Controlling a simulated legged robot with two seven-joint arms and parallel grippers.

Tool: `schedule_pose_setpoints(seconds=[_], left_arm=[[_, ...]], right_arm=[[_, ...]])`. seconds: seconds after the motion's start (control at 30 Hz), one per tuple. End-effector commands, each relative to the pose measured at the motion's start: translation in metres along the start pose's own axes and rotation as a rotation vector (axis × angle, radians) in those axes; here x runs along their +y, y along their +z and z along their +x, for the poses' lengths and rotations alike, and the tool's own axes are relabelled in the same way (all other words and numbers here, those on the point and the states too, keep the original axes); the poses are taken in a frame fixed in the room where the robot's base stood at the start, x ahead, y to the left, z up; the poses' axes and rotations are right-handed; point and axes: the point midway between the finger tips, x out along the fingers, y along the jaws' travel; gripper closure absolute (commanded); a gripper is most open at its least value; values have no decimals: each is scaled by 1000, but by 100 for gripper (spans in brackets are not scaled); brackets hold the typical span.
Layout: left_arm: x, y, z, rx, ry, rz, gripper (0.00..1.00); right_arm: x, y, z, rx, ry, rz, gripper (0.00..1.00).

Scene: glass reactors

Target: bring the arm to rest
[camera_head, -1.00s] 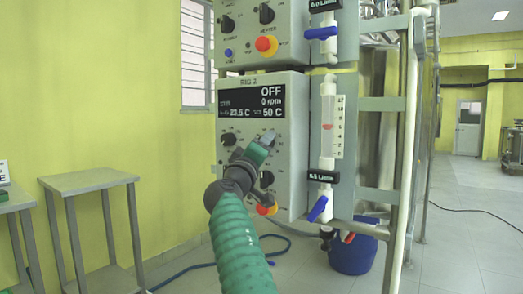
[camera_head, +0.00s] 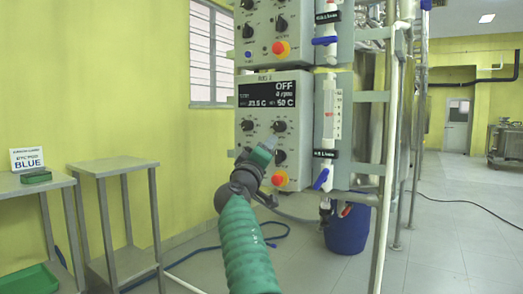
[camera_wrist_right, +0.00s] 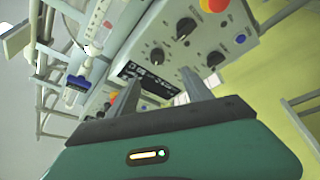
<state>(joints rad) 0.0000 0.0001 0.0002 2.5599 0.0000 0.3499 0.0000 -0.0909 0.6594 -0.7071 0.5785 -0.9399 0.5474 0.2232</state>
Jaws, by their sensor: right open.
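My right arm with its green sleeve reaches up from the bottom of the head view, and its gripper (camera_head: 263,154) is in front of the lower control panel (camera_head: 254,104). In the right wrist view the two grey fingers of this gripper (camera_wrist_right: 163,92) stand apart with nothing between them. The panel, with its knobs and a display reading OFF, lies beyond the fingers there. Some lower-left knobs are partly hidden behind the gripper in the head view. I cannot tell the exact gap between gripper and panel. My left gripper is not in view.
A blue bucket (camera_head: 347,234) and a blue hose (camera_head: 205,250) are on the floor. Two grey tables (camera_head: 113,165) stand at left, one bearing a BLUE sign (camera_head: 27,159).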

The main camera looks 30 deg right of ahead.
Motion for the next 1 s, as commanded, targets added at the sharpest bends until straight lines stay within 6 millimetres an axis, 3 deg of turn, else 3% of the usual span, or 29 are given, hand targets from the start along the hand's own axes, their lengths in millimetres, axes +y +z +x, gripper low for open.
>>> schedule_pose_setpoints(seconds=[0.27,0.37,0.47,0.57,0.67,0.7,0.83,1.0], left_arm=[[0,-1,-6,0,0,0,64],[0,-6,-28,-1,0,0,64],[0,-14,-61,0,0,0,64],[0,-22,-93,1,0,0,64],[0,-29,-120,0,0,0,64],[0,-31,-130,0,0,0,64],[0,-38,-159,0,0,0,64],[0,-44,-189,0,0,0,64]], right_arm=[[-1,1,0,-13,-22,7,42],[-21,30,12,-92,-142,51,42],[-69,75,2,-221,-361,131,42],[-130,112,-47,-354,-610,215,42],[-177,136,-125,-473,-833,274,42],[-190,144,-160,-517,-912,290,42],[-211,164,-273,-648,-1125,311,42],[-202,195,-399,-794,-1309,290,42]])
